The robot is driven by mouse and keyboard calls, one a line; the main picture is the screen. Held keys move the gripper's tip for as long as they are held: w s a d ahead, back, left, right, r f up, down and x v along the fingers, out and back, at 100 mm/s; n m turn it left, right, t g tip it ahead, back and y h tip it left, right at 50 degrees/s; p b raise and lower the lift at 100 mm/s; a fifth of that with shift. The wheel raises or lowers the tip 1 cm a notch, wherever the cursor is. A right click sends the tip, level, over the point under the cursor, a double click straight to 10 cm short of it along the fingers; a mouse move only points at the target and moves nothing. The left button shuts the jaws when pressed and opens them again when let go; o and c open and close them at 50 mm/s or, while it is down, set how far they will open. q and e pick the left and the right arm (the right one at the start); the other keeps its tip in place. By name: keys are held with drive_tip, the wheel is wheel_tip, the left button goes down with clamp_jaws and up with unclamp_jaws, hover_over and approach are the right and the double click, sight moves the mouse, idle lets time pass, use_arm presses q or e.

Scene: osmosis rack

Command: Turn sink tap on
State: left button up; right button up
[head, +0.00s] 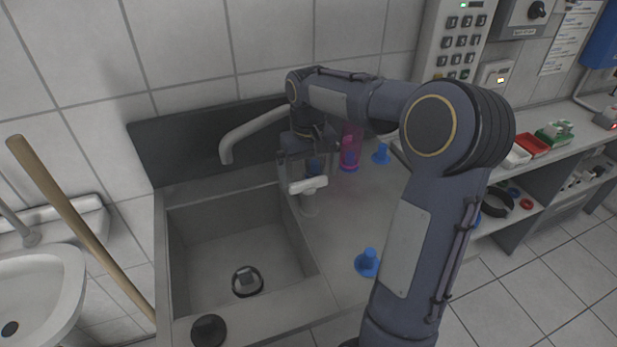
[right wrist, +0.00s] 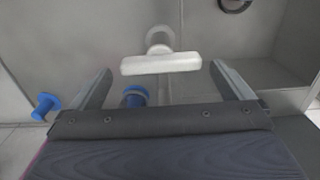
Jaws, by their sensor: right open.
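The sink tap has a grey curved spout (head: 245,132) reaching over the basin. Its pale lever handle (head: 309,185) stands on a short round base at the basin's right edge. My right gripper (head: 303,172) is at the handle, pointing down, with its jaws open. In the right wrist view the handle (right wrist: 161,64) lies crosswise between the two spread fingertips, with a visible gap on each side. The gripper is not closed on it. My right arm hides part of the counter and the spout's far end. My left gripper is not in view.
The sink basin (head: 205,232) is empty apart from a drain plug (head: 247,281). Blue pieces (head: 367,263) and a pink bottle (head: 349,152) stand on the counter near my arm. A wooden stick (head: 80,228) leans at the left.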

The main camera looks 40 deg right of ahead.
drive_tip(key=shift+f, duration=1.15)
drive_tip(key=c, duration=0.8)
drive_tip(key=shift+r, duration=0.1)
drive_tip(key=m+p, duration=0.1)
drive_tip(key=m, duration=0.2)
drive_tip(key=shift+m, duration=1.8)
